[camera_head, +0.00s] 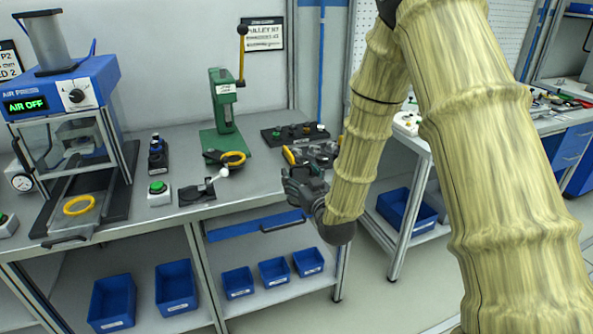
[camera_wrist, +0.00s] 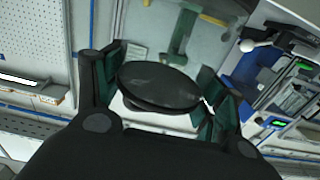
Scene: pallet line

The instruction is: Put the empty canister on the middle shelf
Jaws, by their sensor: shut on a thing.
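My gripper (camera_head: 305,187) is at the front right of the workbench in the head view, partly hidden by my own arm. In the wrist view my gripper (camera_wrist: 162,82) is shut on a dark round thing, which I take to be the canister (camera_wrist: 160,86). Only its flat black round end shows clearly between the two green-padded fingers; I cannot tell whether it is empty. In the head view the canister cannot be made out. A shelf (camera_head: 255,300) with blue bins lies under the bench; no shelf is clearly the middle one.
The workbench (camera_head: 270,180) carries a blue air press (camera_head: 70,88), a green lever press (camera_head: 222,115), a yellow ring (camera_head: 79,205) and a green button box (camera_head: 159,193). Several blue bins stand below, including one bin (camera_head: 111,302). Another bench (camera_head: 425,155) stands at right.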

